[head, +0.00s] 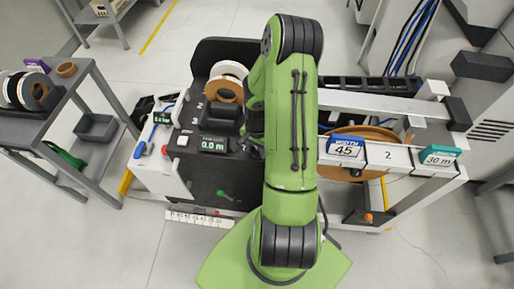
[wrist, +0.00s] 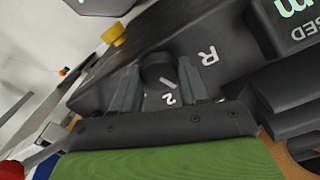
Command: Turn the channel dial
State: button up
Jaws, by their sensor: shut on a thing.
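The channel dial (wrist: 156,66) is a dark round knob with a short white pointer mark, on a dark panel (wrist: 95,88) in the wrist view. A white R and a white 2 are printed beside it. My gripper (wrist: 159,72) has one finger on each side of the dial and is shut on it. The pointer mark lies toward the 2. In the head view my green arm covers the dial and the gripper.
The dark machine (head: 225,172) has a display reading 0.0 m (head: 213,145). A blue 45 sign (head: 345,147) and a teal 30 m sign (head: 440,157) stand at right. A grey cart (head: 100,85) is at left.

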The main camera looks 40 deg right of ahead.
aim_at(257, 150)
jog(key=shift+c, duration=0.5)
jog(key=shift+n, duration=0.4)
jog(key=n+b, duration=0.1)
jog(key=n, duration=0.2)
jog(key=shift+n+b, duration=1.05)
jog(key=shift+n, duration=1.55)
jog(key=o, duration=1.1)
jog(key=shift+c, duration=0.2)
notch_tip(257, 150, up, 16)
jog(key=p, duration=0.3)
